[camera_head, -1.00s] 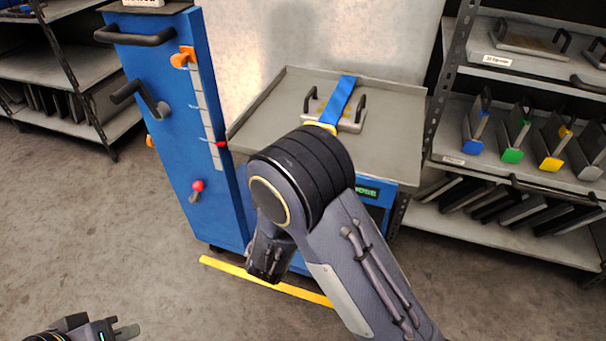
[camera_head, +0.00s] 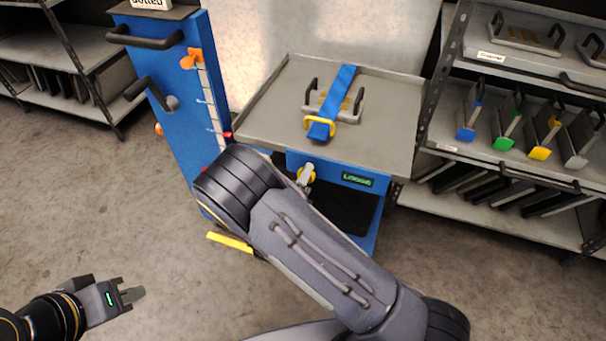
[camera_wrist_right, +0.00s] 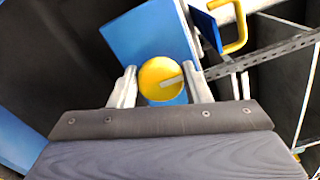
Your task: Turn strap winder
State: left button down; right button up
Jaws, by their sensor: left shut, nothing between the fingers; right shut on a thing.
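The strap winder, a round yellow knob with a grey mark (camera_wrist_right: 158,84), sits on the blue front of the cart. In the wrist view the fingers of my right gripper (camera_wrist_right: 165,88) are closed on both sides of it. In the head view my right arm hides most of that gripper, and only a bit of the yellow knob (camera_head: 312,177) shows. The blue strap (camera_head: 336,98) lies over a grey plate (camera_head: 352,101) with black handles, and a yellow buckle (camera_head: 319,124) is at its near end. My left gripper (camera_head: 138,294) is shut and empty at lower left.
A green display (camera_head: 357,180) on the cart front seems to read LOOSE. A blue panel with handles (camera_head: 165,95) stands left of the grey cart top (camera_head: 262,118). Shelves with coloured dies (camera_head: 505,140) stand right.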

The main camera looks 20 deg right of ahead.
dwell(0.4)
jog(key=o, duration=1)
jog(key=v, duration=0.7)
jog(key=shift+s+a+p, duration=0.25)
jog(key=shift+s+p, duration=0.05)
jog(key=shift+s, duration=0.05)
